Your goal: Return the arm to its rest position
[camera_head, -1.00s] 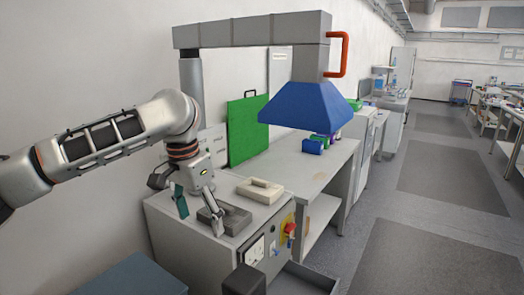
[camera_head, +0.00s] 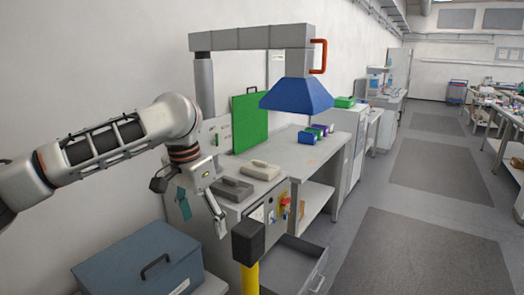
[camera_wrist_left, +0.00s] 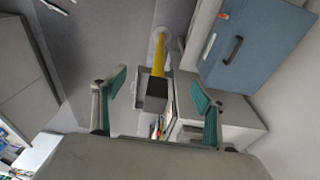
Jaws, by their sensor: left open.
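My left arm (camera_head: 115,140) comes in from the left in the head view, bent downward at the wrist. My left gripper (camera_head: 203,213) hangs in front of the grey cabinet, pointing down. In the left wrist view its two green-padded fingers (camera_wrist_left: 158,95) stand wide apart with nothing between them. My right gripper is in neither view.
A grey cabinet (camera_head: 252,212) carries a dark grey block (camera_head: 231,189) and a beige block (camera_head: 260,171). A black-topped yellow post (camera_head: 249,242) stands in front, beside an open drawer (camera_head: 297,262). A blue case (camera_head: 140,268) is at lower left. A blue hood (camera_head: 298,95) hangs over the bench.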

